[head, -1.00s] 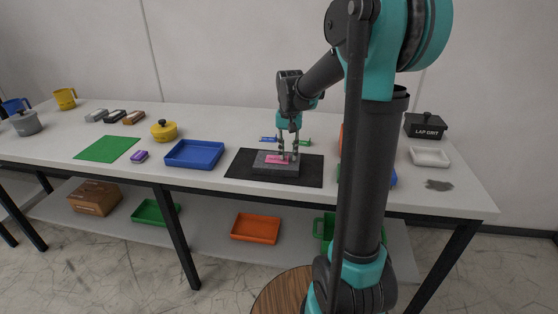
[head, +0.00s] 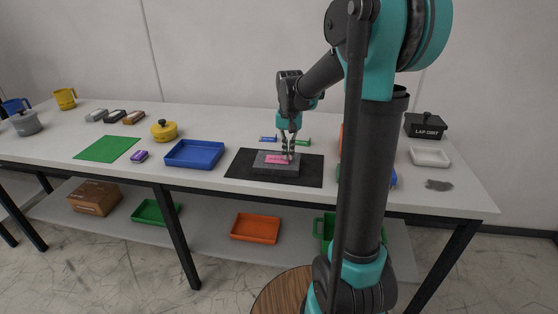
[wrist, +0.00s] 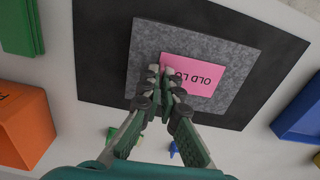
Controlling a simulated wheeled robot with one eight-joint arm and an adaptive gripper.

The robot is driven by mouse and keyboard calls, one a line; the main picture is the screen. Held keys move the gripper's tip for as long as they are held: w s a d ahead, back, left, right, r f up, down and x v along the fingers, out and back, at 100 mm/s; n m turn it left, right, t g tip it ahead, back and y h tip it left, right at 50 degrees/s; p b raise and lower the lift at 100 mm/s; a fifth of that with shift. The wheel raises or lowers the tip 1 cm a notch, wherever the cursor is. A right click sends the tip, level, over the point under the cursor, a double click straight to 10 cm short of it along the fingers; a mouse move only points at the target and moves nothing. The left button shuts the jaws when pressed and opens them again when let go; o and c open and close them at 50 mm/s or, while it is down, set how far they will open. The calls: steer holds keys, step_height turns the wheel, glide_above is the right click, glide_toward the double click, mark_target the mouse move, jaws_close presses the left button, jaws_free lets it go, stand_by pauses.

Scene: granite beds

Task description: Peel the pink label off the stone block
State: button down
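The grey stone block (head: 276,170) lies on a black mat (head: 312,177) on the bench. It also shows in the wrist view (wrist: 222,40). The pink label (head: 274,159) lies on the block's top, and its dark lettering shows partly in the wrist view (wrist: 200,76). My gripper (head: 290,155) points down at the label's right end in the head view. In the wrist view its fingertips (wrist: 160,72) are together at the label's left edge, hiding a little of it. The label looks flat. Whether its edge is pinched between the tips is too small to tell.
A blue tray (head: 194,154) stands left of the mat. Small blue (head: 267,139) and green (head: 303,142) items lie behind the block. An orange container (wrist: 22,125) shows in the wrist view. A black lap grit box (head: 425,126) and white dish (head: 429,157) stand at right.

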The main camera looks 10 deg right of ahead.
steer(key=shift+s+d+r, duration=0.1)
steer(key=shift+d+r, duration=0.15)
steer(key=shift+r, duration=0.65)
steer(key=shift+d+r, duration=0.25)
steer(key=shift+r, duration=0.65)
stand_by(0.5)
step_height(320, 180, up, 5)
stand_by(1.0)
steer(key=shift+d, duration=0.1)
